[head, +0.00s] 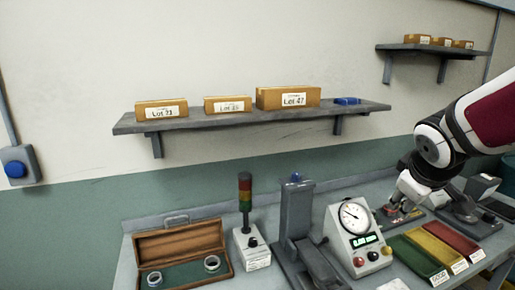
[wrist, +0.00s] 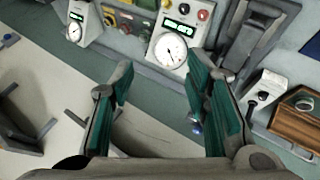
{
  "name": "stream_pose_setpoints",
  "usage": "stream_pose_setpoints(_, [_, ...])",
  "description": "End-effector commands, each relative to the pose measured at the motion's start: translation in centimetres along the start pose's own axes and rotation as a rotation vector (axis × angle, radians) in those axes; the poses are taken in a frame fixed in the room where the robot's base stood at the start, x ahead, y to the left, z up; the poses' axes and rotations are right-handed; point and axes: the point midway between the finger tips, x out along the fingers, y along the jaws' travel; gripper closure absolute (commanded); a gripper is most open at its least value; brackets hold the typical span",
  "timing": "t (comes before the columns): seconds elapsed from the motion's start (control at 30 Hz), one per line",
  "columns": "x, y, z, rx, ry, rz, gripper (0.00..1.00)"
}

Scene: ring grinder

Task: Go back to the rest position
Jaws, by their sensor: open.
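My gripper (wrist: 160,78) is open in the wrist view, its two green-padded fingers spread wide with nothing between them. Beyond the fingertips is a gauge unit with a round dial (wrist: 171,50), apart from them. In the head view my arm comes in from the right edge and reaches down over the right part of the bench, with the gripper end (head: 399,206) small and partly hidden by the arm. The same gauge unit (head: 357,235) stands left of it.
An open wooden case (head: 180,244) holds two rings (head: 212,263). A signal tower (head: 246,205) and a grey stand (head: 297,210) stand beside it. Green, yellow and red trays (head: 436,243) lie below my arm. A wall shelf (head: 250,115) carries labelled boxes.

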Motion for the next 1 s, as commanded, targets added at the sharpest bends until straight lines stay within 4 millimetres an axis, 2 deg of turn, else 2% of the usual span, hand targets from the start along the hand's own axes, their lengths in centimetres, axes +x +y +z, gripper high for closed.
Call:
stream_pose_setpoints(0.03, [-1.6, -1.0, 0.3, 0.058, 0.003, -0.012, 0.57])
stream_pose_setpoints(0.2, [-6.4, -5.5, 2.4, 0.247, -0.014, -0.095, 0.57])
stream_pose_setpoints(0.4, [-10.8, -11.4, 5.2, 0.428, -0.034, -0.224, 0.57])
stream_pose_setpoints(0.5, [-12.3, -13.8, 6.3, 0.484, -0.045, -0.282, 0.57])
stream_pose_setpoints(0.7, [-13.6, -16.1, 7.5, 0.535, -0.059, -0.341, 0.57])
stream_pose_setpoints(1.0, [-13.7, -16.3, 7.6, 0.538, -0.061, -0.345, 0.57])
